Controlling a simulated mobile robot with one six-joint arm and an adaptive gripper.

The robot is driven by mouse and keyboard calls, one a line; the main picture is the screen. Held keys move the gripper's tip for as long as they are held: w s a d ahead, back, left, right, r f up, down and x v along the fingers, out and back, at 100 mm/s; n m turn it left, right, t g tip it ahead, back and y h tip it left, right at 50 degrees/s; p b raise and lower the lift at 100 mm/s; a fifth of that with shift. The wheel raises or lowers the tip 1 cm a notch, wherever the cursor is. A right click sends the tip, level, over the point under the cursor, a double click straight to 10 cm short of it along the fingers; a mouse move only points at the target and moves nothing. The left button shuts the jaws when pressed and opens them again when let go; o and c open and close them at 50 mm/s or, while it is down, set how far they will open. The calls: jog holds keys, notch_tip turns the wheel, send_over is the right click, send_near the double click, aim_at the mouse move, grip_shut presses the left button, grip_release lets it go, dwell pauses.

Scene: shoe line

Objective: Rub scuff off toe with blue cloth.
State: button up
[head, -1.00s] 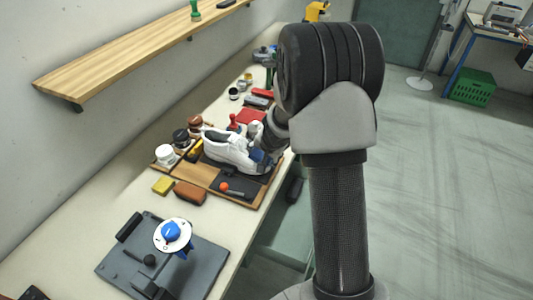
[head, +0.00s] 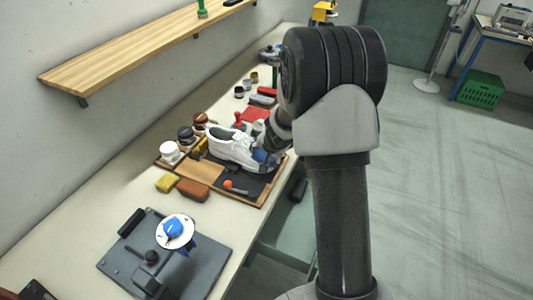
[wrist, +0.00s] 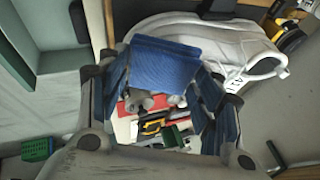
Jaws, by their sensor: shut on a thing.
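A white shoe (head: 230,147) sits on a dark mat on a wooden tray, its toe end on the right in the head view. My gripper (wrist: 163,78) is shut on the blue cloth (wrist: 165,62), which hangs in folds between and around the fingers. In the head view the blue cloth (head: 262,156) is at the shoe's toe. In the wrist view the shoe (wrist: 240,38) lies just behind the cloth, which covers its toe end. Cloth and toe look close or touching; contact cannot be confirmed. The scuff is hidden or too small to see.
The wooden tray (head: 196,167) also carries jars and an orange-tipped tool (head: 229,185). A yellow sponge (head: 167,183) and a brown block (head: 193,189) lie at its front left. A grey plate fixture (head: 200,268) with a blue knob stands nearer. A shelf (head: 150,50) overhangs on the left.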

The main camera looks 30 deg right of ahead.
jog(key=shift+w+a+f+b, duration=0.1)
jog(key=shift+w+f+b, duration=0.1)
jog(key=shift+f, duration=0.2)
jog(key=shift+w+a+f+b, duration=0.1)
jog(key=shift+f+b, duration=0.1)
jog(key=shift+f, duration=0.15)
jog(key=d+p, duration=0.1)
jog(key=w+p, duration=0.1)
jog(key=shift+w+d+r+p, duration=0.1)
jog(key=shift+d+r+p, duration=0.15)
jog(key=shift+d+p, duration=0.1)
jog(key=shift+w+d+f+p, duration=0.1)
jog(key=shift+w+d+p, duration=0.2)
jog(key=shift+d+p, duration=0.15)
jog(key=p, duration=0.1)
jog(key=w+d+p, duration=0.1)
jog(key=shift+w+d+p, duration=0.15)
jog(key=shift+d+p, duration=0.1)
jog(key=shift+p, duration=0.15)
jog(key=shift+w+d+f+p, duration=0.15)
jog(key=shift+w+d+p, duration=0.25)
jog(key=shift+p, duration=0.35)
jog(key=shift+f, duration=0.1)
jog(key=shift+s, duration=0.1)
